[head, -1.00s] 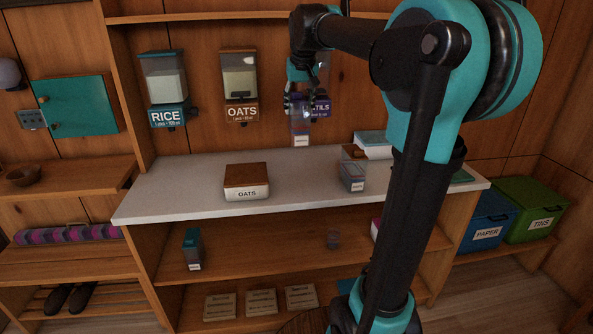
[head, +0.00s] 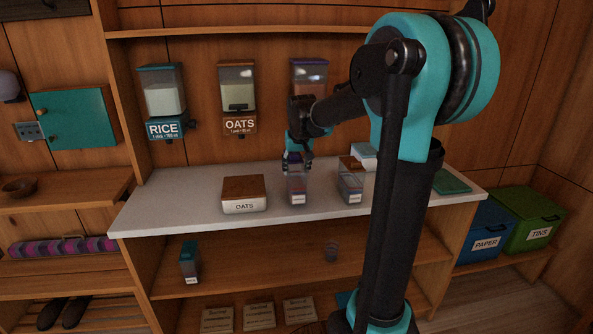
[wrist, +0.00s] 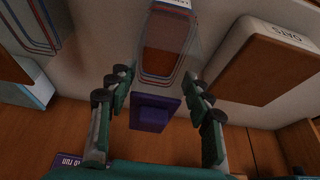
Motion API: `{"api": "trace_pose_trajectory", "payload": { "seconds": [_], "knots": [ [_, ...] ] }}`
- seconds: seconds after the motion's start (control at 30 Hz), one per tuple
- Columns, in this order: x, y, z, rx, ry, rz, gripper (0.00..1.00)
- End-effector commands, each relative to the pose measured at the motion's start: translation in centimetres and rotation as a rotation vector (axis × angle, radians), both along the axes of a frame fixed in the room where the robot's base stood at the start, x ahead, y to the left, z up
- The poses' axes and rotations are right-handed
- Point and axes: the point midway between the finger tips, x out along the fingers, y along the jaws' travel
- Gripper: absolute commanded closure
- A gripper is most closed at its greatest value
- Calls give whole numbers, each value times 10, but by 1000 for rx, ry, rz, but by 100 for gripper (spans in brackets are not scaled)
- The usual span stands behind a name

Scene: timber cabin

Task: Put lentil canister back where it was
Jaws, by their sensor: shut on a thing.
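The lentil canister (head: 298,188) is a clear, narrow container with brown contents, a white label and a purple top. It is upright at the countertop (head: 200,185), right of the oats box; I cannot tell whether its base touches. My gripper (head: 297,164) is above it and shut on its upper part. In the wrist view the canister (wrist: 168,50) and its purple top (wrist: 154,112) show between the two fingers of my gripper (wrist: 157,105). The label wording is too small to read.
The wooden-lidded oats box (head: 244,196) stands to the left on the counter. Another clear canister (head: 350,188) stands close on the right. Rice (head: 164,100) and oats (head: 239,95) dispensers hang on the back wall. The counter's left end is clear.

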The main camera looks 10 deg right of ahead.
Motion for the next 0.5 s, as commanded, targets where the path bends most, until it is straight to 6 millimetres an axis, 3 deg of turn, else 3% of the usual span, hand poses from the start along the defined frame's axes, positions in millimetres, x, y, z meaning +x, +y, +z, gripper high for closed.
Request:
{"api": "trace_pose_trajectory", "payload": {
  "seconds": [0.1, 0.47, 0.5],
  "knots": [
    [0, 0, -9, 0, 0, 0, 100],
    [0, 0, -11, 0, 0, 0, 100],
    [0, 0, -11, 0, 0, 0, 46]
  ]
}}
